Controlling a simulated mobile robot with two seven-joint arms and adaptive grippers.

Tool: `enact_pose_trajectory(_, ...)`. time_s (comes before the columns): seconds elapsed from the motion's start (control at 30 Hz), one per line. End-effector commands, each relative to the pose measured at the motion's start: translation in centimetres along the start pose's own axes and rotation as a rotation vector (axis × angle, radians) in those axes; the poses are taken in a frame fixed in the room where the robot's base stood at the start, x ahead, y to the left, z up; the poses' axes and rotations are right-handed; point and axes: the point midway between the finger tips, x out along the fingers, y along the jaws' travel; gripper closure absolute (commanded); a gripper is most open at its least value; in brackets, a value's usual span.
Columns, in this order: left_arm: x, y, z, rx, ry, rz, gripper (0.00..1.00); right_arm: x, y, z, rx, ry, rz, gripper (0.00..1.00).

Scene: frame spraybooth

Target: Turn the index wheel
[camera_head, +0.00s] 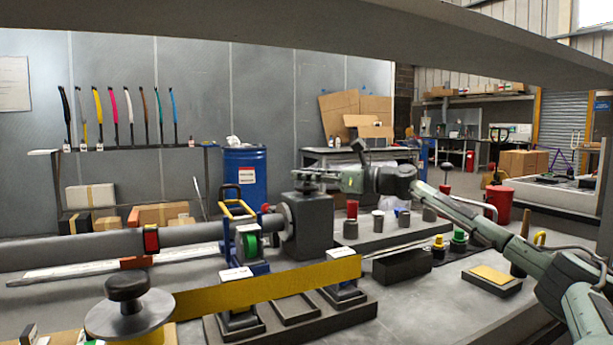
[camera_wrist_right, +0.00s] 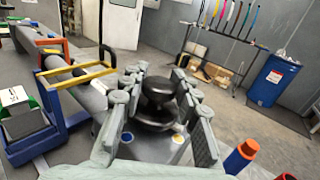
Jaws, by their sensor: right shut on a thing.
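A dark round index wheel (camera_wrist_right: 158,92) with a knob on top sits on a grey block (camera_head: 308,228) in the middle of the bench. In the head view my right gripper (camera_head: 318,178) comes in from the right at the top of this block and covers much of the wheel. In the right wrist view the two fingers of my right gripper (camera_wrist_right: 160,78) lie on either side of the wheel, shut on it. Blue and yellow dots show on the block below the wheel. My left gripper is not in view.
A grey tube (camera_head: 80,252) runs left from the block, past a blue stand with a yellow handle (camera_head: 238,210). A black knob on a metal disc (camera_head: 130,310) stands front left, beside a yellow bar (camera_head: 265,287). Cups and a black box (camera_head: 402,266) stand to the right.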

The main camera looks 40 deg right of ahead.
Motion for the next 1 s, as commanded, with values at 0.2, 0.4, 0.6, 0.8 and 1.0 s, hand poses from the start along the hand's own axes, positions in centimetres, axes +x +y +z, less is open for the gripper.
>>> enact_pose_trajectory(0.2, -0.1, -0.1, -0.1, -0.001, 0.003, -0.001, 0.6, -0.1, -0.1, 0.3, -0.002, -0.005, -0.003, 0.64)
enact_pose_trajectory(0.4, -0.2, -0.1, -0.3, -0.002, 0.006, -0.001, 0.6, 0.0, -0.1, 0.2, -0.001, -0.003, -0.002, 0.49)
enact_pose_trajectory(0.6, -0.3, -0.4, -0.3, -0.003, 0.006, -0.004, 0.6, 0.0, 0.0, 0.1, 0.0, -0.002, -0.002, 0.49)
enact_pose_trajectory(0.8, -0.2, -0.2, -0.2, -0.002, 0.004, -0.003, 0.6, -0.5, -0.1, -0.2, 0.003, 0.001, -0.003, 0.49)
enact_pose_trajectory(1.0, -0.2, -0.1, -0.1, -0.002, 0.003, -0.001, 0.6, -1.5, -0.2, -0.4, 0.003, 0.004, -0.004, 0.49)
